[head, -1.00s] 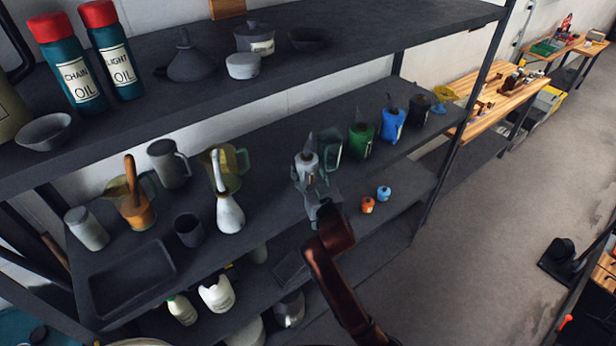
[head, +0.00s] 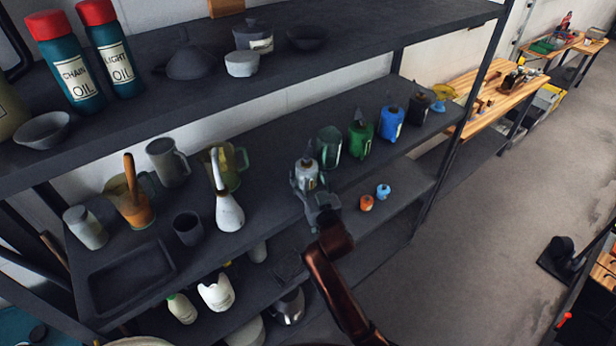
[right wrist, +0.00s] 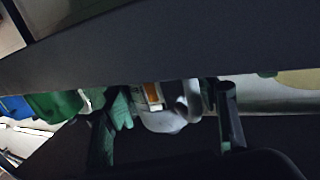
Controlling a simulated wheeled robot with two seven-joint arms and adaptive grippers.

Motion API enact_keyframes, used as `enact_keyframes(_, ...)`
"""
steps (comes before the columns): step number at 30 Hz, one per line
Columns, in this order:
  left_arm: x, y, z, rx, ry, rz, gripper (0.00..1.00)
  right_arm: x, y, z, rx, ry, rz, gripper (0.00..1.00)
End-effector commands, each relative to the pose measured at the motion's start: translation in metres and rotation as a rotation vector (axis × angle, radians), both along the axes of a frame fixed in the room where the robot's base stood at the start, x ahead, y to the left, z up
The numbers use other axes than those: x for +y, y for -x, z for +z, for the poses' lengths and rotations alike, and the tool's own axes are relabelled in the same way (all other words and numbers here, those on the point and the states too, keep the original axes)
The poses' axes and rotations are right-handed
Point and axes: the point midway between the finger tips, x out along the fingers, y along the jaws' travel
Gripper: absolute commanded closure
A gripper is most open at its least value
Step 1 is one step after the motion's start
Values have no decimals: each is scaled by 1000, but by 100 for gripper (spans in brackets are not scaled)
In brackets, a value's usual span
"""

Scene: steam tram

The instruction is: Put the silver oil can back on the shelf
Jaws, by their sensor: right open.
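The silver oil can (head: 307,178) stands about upright at the front of the middle shelf (head: 270,205), left of a row of coloured cans. My right gripper (head: 313,190) is open, with its fingers around the can from the front. In the right wrist view the can (right wrist: 160,118) shows pale with an orange label, between the two spread fingers. Whether a finger touches it I cannot tell. The can's base is partly hidden by the gripper. My left gripper is not in view.
A dark green can (head: 329,147), a green can (head: 361,138), a blue can (head: 391,123) and a black can (head: 419,107) stand to the right. A white long-necked can (head: 229,210) stands to the left. The upper shelf (head: 330,65) overhangs behind.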

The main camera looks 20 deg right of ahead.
Motion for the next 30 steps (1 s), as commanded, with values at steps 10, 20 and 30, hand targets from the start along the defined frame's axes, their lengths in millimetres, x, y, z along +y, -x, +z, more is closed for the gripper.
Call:
enact_keyframes(10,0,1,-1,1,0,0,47,-1,42,1,0,-2,0,46)
enact_keyframes(20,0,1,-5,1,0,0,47,-2,104,2,0,-2,0,46)
enact_keyframes(30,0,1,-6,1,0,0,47,-2,120,3,-1,0,0,46)
